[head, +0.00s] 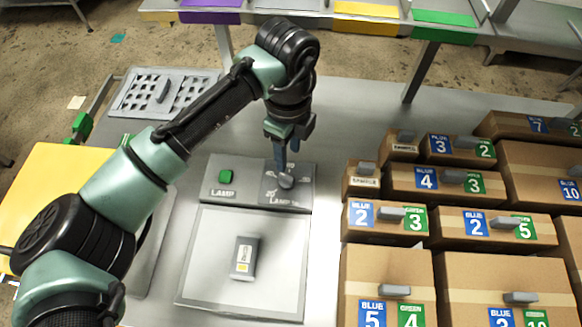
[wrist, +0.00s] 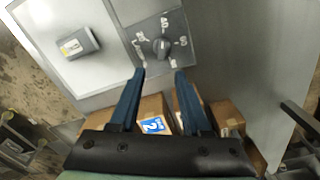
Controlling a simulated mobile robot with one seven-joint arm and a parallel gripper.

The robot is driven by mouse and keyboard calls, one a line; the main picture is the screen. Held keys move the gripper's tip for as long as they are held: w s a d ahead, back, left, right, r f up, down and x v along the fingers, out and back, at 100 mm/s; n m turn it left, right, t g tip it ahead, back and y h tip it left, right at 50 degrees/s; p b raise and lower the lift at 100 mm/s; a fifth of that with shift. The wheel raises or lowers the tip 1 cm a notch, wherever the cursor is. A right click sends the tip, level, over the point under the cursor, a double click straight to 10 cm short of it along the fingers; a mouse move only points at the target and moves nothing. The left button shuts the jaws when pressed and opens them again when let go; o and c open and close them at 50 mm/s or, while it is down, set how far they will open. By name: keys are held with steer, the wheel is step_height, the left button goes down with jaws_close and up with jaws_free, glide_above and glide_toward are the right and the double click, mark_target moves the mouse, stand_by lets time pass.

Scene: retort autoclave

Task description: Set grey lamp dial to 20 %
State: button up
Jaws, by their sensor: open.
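The grey lamp dial (head: 286,181) sits on the right half of a grey lamp panel (head: 222,192). A green button (head: 225,176) is on the panel's left half, above the word LAMP. My gripper (head: 281,172) is above the dial, pointing down. In the wrist view my gripper (wrist: 159,72) has its two blue fingers apart with nothing between them, and the dial shows just beyond the fingertips.
A light plate (head: 205,280) below the panel bears a grey labelled block (head: 244,258). Several cardboard boxes (head: 385,220) with blue and green number labels crowd the right side. A grey perforated tray (head: 150,95) lies at the back left. Bare metal table (head: 350,110) lies behind the panel.

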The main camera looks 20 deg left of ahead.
mark_target(288, 178)
step_height(288, 178, down, 10)
steer(key=shift+w+a+r+p, duration=0.1)
steer(key=shift+p, duration=0.4)
jaws_close()
